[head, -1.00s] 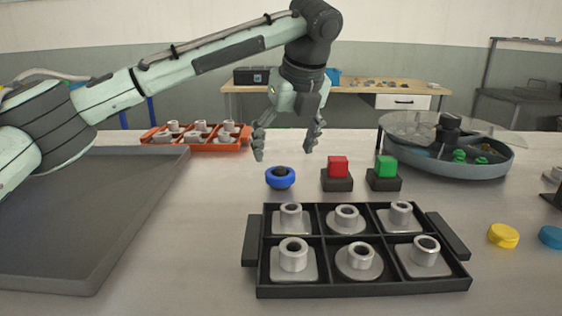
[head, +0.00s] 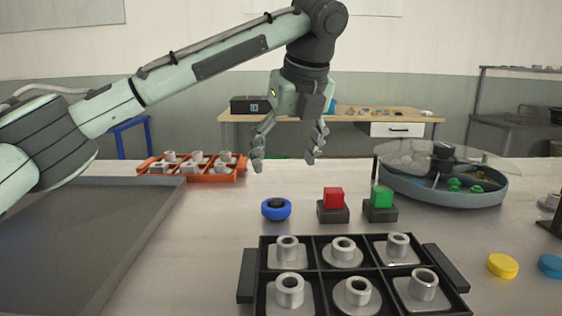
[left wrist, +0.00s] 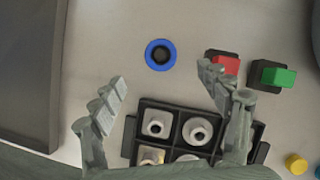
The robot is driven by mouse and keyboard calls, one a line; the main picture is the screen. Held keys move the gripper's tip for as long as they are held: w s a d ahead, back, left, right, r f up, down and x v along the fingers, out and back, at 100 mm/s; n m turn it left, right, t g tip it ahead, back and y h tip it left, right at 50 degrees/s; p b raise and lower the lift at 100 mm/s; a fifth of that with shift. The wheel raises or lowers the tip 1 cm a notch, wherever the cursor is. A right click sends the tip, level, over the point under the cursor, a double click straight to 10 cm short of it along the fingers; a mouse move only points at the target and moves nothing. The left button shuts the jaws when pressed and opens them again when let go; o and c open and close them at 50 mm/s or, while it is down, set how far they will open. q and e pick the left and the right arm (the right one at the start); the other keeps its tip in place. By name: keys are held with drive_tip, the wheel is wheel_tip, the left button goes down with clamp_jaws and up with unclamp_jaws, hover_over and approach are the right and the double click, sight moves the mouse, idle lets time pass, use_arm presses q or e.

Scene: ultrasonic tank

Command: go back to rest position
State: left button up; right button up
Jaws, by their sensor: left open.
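My left gripper (head: 288,160) is open and empty, pointing down above the table behind the blue ring-shaped button (head: 276,209). In the left wrist view its two fingers (left wrist: 168,100) are spread wide, with the blue button (left wrist: 160,55) beyond them and the black tray (left wrist: 130,140) below. The red button block (head: 333,205) and the green button block (head: 380,205) stand to the right of the blue button. The black tray (head: 246,275) holds several grey metal parts in its compartments. My right gripper does not show.
An orange tray (head: 215,177) with metal parts stands at the back left. A grey basin (head: 160,215) fills the left side. A round tank with a clear lid (head: 440,185) stands at the right. Yellow (head: 502,265) and blue (head: 551,265) discs lie at the right front.

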sight(275, 199)
use_arm(q)
drive_tip(key=x, duration=1.1)
drive_tip(key=shift+s, duration=0.1)
drive_tip(key=shift+r, duration=0.2)
drive_tip(key=v, duration=1.1)
drive_tip(key=x, duration=1.1)
drive_tip(key=shift+a+f, duration=0.1)
drive_tip(key=shift+f, duration=0.25)
wheel_tip(275, 199, up, 2)
drive_tip(key=shift+r, duration=0.4)
